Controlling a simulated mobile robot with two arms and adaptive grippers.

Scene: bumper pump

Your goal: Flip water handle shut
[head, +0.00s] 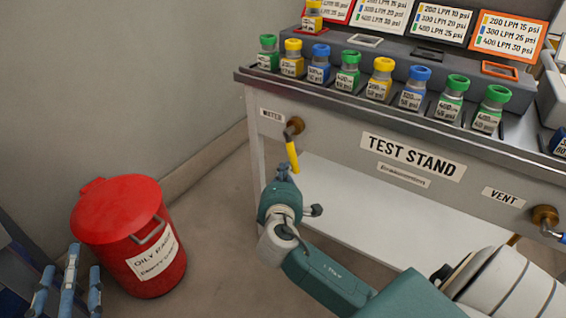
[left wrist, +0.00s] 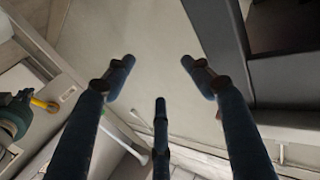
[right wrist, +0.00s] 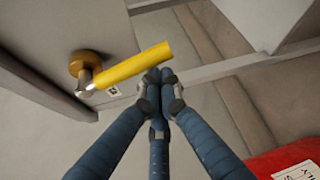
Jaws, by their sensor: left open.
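The water handle (head: 292,155) is a yellow lever on a brass valve (head: 295,125), beside the WATER label (head: 271,114) at the left end of the test stand. In the head view it hangs steeply down, tilted slightly right. My right gripper (head: 283,170) is just below its free end. In the right wrist view the fingers of my right gripper (right wrist: 161,78) are together, with nothing seen between them. The yellow handle (right wrist: 135,66) lies close beyond their tips; I cannot tell if they touch. My left gripper (head: 68,275) has its fingers spread and empty at the lower left.
A red oily-rags bin (head: 118,215) stands on the floor between my left gripper and the stand. Several capped bottles (head: 383,78) line the stand's top edge. A VENT valve (head: 545,216) is at the right. The floor between bin and stand is clear.

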